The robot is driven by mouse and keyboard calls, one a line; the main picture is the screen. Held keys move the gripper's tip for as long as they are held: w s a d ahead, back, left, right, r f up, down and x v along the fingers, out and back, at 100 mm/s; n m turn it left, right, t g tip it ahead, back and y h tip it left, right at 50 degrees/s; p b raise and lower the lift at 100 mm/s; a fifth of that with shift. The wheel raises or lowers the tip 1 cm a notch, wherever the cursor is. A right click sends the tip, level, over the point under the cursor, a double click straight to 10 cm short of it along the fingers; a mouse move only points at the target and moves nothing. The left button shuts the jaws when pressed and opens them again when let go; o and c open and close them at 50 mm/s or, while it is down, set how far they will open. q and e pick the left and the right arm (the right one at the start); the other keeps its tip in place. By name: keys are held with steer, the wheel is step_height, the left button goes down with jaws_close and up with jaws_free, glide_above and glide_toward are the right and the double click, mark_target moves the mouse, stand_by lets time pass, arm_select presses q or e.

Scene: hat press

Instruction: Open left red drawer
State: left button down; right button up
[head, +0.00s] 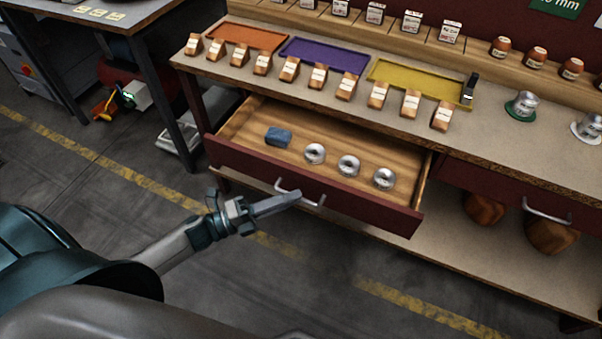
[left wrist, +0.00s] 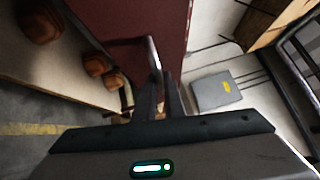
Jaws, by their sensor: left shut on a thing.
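The left red drawer (head: 260,174) stands pulled out from under the workbench. My left gripper (head: 292,197) reaches in from the left and is shut on the handle. In the left wrist view the drawer front (left wrist: 120,50) is dark red, and the handle (left wrist: 152,58) runs down to the fingers (left wrist: 160,100). My right gripper is not in view.
The workbench top (head: 330,107) holds orange, purple and yellow trays and several small wooden blocks. A second, closed red drawer (head: 490,191) with a handle is at the right. The lower shelf holds brown rounded objects (head: 485,207). Open floor lies in front.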

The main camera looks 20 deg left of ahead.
arm_select(q)
steer(key=shift+s+a, duration=0.1)
steer(key=shift+s, duration=2.15)
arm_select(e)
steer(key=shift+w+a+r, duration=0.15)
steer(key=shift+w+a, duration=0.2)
arm_select(q)
steer(key=c, duration=1.8)
jaws_free()
steer(key=shift+c, duration=0.2)
